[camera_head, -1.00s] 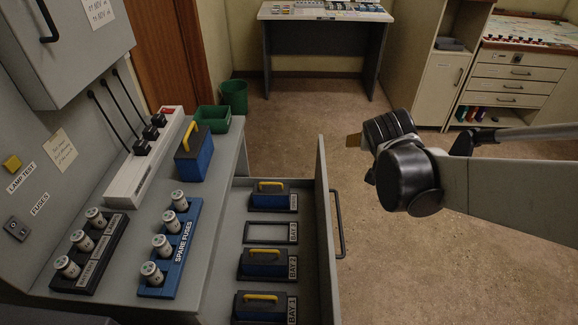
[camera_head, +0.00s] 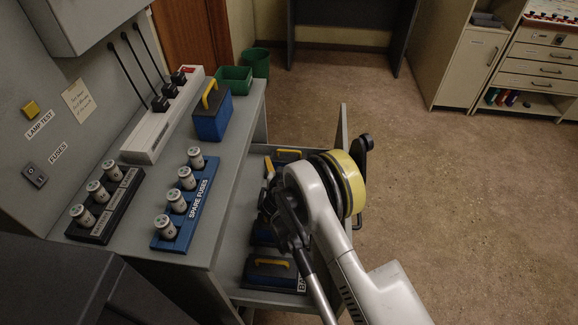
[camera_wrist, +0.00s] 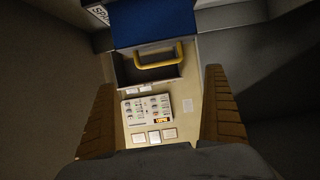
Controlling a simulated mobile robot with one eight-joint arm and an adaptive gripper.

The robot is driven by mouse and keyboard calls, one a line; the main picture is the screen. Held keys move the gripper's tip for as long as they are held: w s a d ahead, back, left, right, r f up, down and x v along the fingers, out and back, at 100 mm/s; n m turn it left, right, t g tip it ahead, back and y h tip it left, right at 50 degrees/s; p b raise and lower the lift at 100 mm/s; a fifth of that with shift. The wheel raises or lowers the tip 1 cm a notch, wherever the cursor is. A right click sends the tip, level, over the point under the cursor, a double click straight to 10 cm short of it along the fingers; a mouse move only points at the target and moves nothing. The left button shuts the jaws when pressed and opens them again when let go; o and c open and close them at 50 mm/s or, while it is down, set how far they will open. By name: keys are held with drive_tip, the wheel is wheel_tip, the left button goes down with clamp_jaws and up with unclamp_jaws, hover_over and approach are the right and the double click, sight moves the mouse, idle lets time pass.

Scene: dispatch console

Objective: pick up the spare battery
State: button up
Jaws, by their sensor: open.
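A blue battery (camera_head: 211,124) with a dark top and yellow handle stands upright on the grey counter, beside the green tray. Similar blue batteries sit in the open drawer, including a near one (camera_head: 270,272); my arm partly covers the others. My gripper (camera_head: 269,170) is over the drawer, right of the counter battery and apart from it. In the wrist view the open fingers (camera_wrist: 159,80) are empty, with tan pads. A blue battery (camera_wrist: 155,25) and its yellow handle (camera_wrist: 158,56) show ahead between and beyond them; I cannot tell for certain which battery it is.
The blue spare fuse rack (camera_head: 187,205) and black fuse rack (camera_head: 105,205) stand on the counter. The drawer front (camera_head: 343,125) stands out. Floor to the right is clear.

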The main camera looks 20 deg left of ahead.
sight(289, 154)
drive_tip(key=b+x, duration=0.2)
drive_tip(key=x, duration=0.3)
drive_tip(key=f+b+x, duration=0.1)
drive_tip(key=b+x, duration=0.1)
drive_tip(key=x, duration=0.3)
drive_tip(key=shift+s+d+f+b, duration=0.1)
drive_tip(key=shift+f+b, duration=0.1)
drive_tip(key=shift+b, duration=0.1)
drive_tip(key=shift+r, duration=0.15)
drive_tip(key=c, duration=1.2)
drive_tip(key=shift+r, duration=0.1)
